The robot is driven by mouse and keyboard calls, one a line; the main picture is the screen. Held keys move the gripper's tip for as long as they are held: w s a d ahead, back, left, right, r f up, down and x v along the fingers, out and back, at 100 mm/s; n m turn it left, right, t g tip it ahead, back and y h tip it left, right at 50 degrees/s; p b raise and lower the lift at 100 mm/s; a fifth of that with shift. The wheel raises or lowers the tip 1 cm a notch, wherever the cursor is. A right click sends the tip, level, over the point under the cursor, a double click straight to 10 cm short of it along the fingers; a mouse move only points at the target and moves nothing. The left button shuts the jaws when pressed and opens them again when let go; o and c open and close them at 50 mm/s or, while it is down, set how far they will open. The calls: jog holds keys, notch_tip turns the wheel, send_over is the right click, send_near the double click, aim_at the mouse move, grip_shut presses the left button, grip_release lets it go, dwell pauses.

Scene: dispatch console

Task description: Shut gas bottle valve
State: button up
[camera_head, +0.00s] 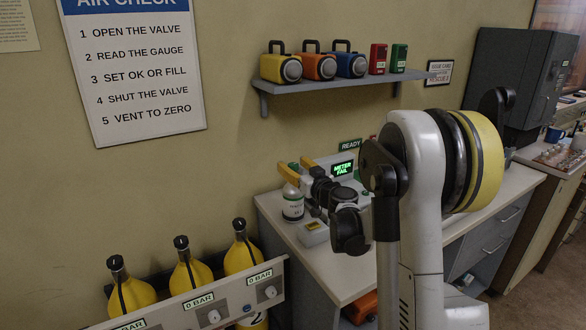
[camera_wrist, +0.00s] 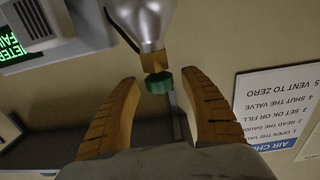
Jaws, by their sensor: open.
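My gripper (camera_head: 298,168) is at the valve, above the bottle. Its orange fingers are open in the wrist view (camera_wrist: 159,78), one on each side of the knob, with gaps between. The bottle top is partly hidden by my fingers in the head view.
A meter (camera_head: 342,169) reading "METER FAIL" stands behind my gripper. A small pale box (camera_head: 313,233) lies on the bench (camera_head: 345,270) near the bottle. Yellow cylinders (camera_head: 190,272) stand at lower left behind a panel with "0 BAR" labels. A shelf (camera_head: 340,84) holds several coloured devices.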

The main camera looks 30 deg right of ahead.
grip_shut()
jog(key=shift+a+m+h, duration=0.1)
jog(key=shift+m+h, duration=0.3)
jog(key=shift+h, duration=0.3)
jog(key=m+g+h, duration=0.1)
jog(key=m+h, duration=0.2)
jog(key=h, duration=0.2)
jog(key=shift+m, duration=0.3)
jog(key=m+g+h, duration=0.2)
jog(key=h, duration=0.1)
jog(key=m+g+h, duration=0.3)
jog(key=h, duration=0.1)
jog(key=shift+w+m+h, duration=0.1)
jog(key=shift+m+h, duration=0.2)
jog(key=m+g+h, duration=0.2)
jog(key=g, duration=0.1)
jog(key=m+g+h+p, duration=0.1)
jog(key=m+g, duration=0.2)
jog(key=g, duration=0.1)
jog(key=shift+g+h+p, duration=0.3)
jog(key=shift+h, duration=0.1)
jog(key=shift+m+g+p, duration=0.4)
jog(key=shift+m+g, duration=0.85)
jog(key=shift+g, duration=0.55)
jog(key=shift+m+g+p, duration=0.35)
jog(key=shift+m+g, duration=0.9)
jog(key=shift+g, duration=0.55)
